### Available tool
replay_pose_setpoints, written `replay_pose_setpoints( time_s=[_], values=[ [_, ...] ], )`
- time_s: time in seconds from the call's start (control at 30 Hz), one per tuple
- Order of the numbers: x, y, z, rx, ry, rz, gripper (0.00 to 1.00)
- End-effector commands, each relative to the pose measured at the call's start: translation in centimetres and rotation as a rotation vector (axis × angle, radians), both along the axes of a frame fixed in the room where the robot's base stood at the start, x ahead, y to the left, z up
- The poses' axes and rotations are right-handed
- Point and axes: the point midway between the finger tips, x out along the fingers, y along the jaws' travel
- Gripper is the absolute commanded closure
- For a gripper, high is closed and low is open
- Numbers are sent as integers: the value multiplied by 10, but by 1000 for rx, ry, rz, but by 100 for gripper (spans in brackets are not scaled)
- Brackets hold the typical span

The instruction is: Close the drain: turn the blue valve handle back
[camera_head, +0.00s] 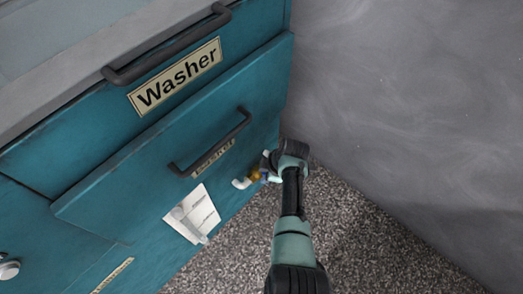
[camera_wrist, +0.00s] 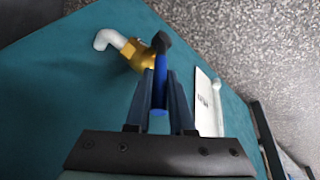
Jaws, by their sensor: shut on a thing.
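The blue valve handle (camera_wrist: 159,82) is between the two fingers of my gripper (camera_wrist: 160,108) in the wrist view, and the gripper is shut on it. The handle sits on a brass valve body (camera_wrist: 137,54) with a white bent spout (camera_wrist: 108,39). In the head view the brass valve (camera_head: 254,176) and white spout (camera_head: 241,183) show at the lower right of the teal cabinet front. There my gripper (camera_head: 268,168) is at the valve, and the wrist hides most of the handle.
The teal cabinet (camera_head: 100,190) has a "Washer" drawer (camera_head: 178,77) and a lower black-handled panel (camera_head: 212,145). A white sheet (camera_head: 199,214) with a pale tube hangs left of my arm. A grey wall (camera_head: 400,90) stands right. Speckled floor (camera_head: 370,240) lies open below.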

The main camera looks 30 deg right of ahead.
Motion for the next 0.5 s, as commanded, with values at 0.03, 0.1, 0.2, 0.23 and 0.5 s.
replay_pose_setpoints(
  time_s=[0.03, 0.1, 0.2, 0.23, 0.5],
  values=[
    [3, -5, -6, 30, 6, -5, 100],
    [4, -8, -5, 70, 22, -4, 100],
    [6, -12, -4, 119, 38, -2, 100],
    [6, -13, -4, 131, 44, -3, 100],
    [7, -17, -1, 201, 70, -2, 100]
  ],
)
